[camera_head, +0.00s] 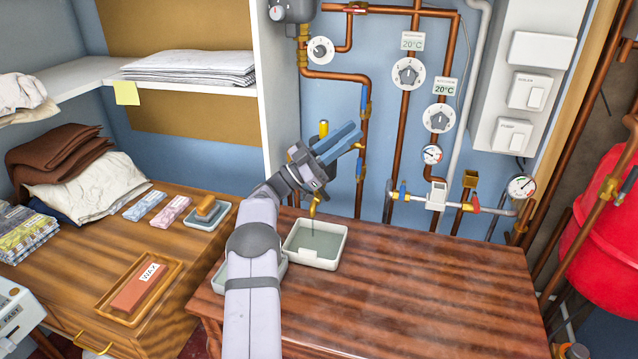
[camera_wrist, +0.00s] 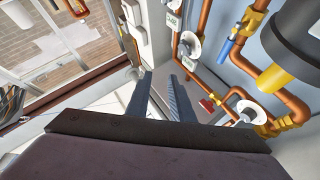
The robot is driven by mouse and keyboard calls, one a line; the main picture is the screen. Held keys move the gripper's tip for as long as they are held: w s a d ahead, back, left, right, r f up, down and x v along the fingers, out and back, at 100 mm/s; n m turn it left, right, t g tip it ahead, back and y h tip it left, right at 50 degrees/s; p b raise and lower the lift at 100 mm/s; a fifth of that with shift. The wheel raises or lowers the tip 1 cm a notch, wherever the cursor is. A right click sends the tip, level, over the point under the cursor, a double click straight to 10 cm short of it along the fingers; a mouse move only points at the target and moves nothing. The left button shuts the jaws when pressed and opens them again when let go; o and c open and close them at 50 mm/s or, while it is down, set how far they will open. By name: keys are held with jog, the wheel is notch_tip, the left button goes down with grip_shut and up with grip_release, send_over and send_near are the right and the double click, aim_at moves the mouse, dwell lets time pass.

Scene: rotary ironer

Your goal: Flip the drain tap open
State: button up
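A brass spout (camera_head: 313,205), which looks like the drain tap's outlet, hangs over a pale tray (camera_head: 290,247) on the wooden table. The tap's body and lever are hidden behind my gripper, so I cannot tell how the lever is turned. My gripper (camera_head: 356,134) is above the spout, its two blue-grey fingers pointing up and right toward the pipes. The fingers stand apart with nothing visible between them in the wrist view (camera_wrist: 156,80). A brass fitting (camera_head: 357,147) shows beside the fingertips; I cannot tell whether they touch.
Copper pipes with blue handles (camera_head: 364,97), dials (camera_head: 408,73) and a red-handled valve (camera_head: 476,203) line the blue wall. A white switch box (camera_head: 528,60) is at upper right. A shelf panel (camera_head: 277,100) stands left of my gripper. The table's right part is clear.

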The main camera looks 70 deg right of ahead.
jog(key=s+d+r+n+t+h+p, duration=0.3)
jog(key=d+n+t+h, duration=0.1)
jog(key=n+t+h, duration=0.75)
jog(key=n+t+y+p, duration=0.5)
jog(key=n+t+y, duration=0.65)
jog(key=t, duration=0.85)
send_near(321, 190)
jog(key=shift+f+p+x, duration=0.2)
jog(key=shift+p+x, duration=0.5)
jog(key=shift+x, duration=2.25)
jog(key=shift+f+p+x, duration=0.2)
jog(key=shift+p+x, duration=0.5)
jog(key=shift+x, duration=2.2)
jog(key=shift+s+d, duration=0.15)
jog(key=shift+s, duration=0.05)
jog(key=shift+c, duration=0.7)
grip_shut()
